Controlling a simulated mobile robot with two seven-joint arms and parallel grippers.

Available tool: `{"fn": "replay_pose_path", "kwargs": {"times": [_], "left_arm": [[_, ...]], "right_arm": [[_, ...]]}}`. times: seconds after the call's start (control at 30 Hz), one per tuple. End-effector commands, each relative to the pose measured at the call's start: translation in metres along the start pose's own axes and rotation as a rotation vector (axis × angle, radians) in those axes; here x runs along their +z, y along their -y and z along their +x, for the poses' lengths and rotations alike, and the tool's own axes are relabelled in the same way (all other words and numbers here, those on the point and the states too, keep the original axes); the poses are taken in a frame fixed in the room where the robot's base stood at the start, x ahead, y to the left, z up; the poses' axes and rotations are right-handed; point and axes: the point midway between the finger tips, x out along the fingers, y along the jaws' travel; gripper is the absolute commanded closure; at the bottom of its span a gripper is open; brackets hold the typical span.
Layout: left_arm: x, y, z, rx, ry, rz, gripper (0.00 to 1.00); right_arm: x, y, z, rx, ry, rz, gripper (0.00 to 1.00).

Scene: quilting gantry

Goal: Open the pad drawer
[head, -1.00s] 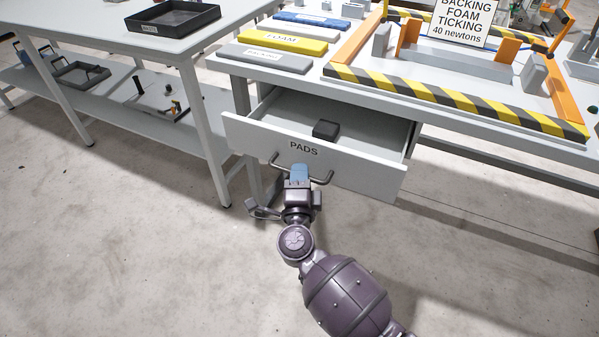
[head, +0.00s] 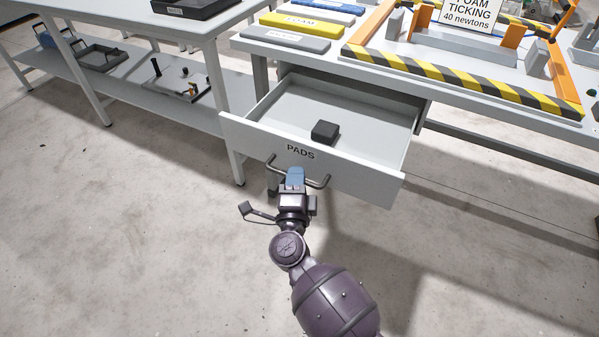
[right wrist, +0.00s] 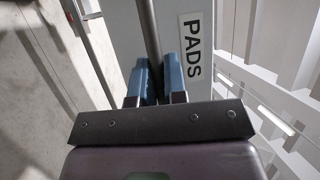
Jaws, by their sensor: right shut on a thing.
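The pad drawer (head: 250,137), a pale grey drawer labelled PADS, stands well open under the work table. A dark block (head: 325,132) lies on its floor. My right gripper (head: 295,178) is shut on the dark bar handle (head: 318,184) at the middle of the drawer front. In the right wrist view the blue fingertips (right wrist: 158,82) sit on both sides of the handle (right wrist: 150,45), beside the PADS label (right wrist: 192,45). My left gripper is in neither view.
The table (head: 370,77) above carries grey, yellow and blue slabs and a striped frame (head: 470,88) with orange rails. A second table with a lower shelf (head: 130,110) stands at left. The floor before the drawer is clear apart from my arm.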

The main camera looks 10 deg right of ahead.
Motion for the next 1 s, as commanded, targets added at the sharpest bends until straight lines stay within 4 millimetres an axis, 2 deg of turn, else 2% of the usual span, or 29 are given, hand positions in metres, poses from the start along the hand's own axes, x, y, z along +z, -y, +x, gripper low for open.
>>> {"fn": "replay_pose_path", "kwargs": {"times": [0.47, 0.5, 0.63, 1.0], "left_arm": [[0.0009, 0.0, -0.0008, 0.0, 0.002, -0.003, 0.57], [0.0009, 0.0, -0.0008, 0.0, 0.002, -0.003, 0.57], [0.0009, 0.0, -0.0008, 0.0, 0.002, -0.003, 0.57], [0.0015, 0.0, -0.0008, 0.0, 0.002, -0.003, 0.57]], "right_arm": [[0.0018, 0.0004, -0.003, 0.001, 0.002, 0.001, 1.0], [0.0018, 0.0004, -0.003, 0.001, 0.002, 0.001, 0.81], [0.0016, 0.0005, -0.0029, 0.001, 0.001, 0.0, 0.63], [0.0016, -0.0002, -0.0034, 0.001, 0.0, 0.0, 0.63]]}}
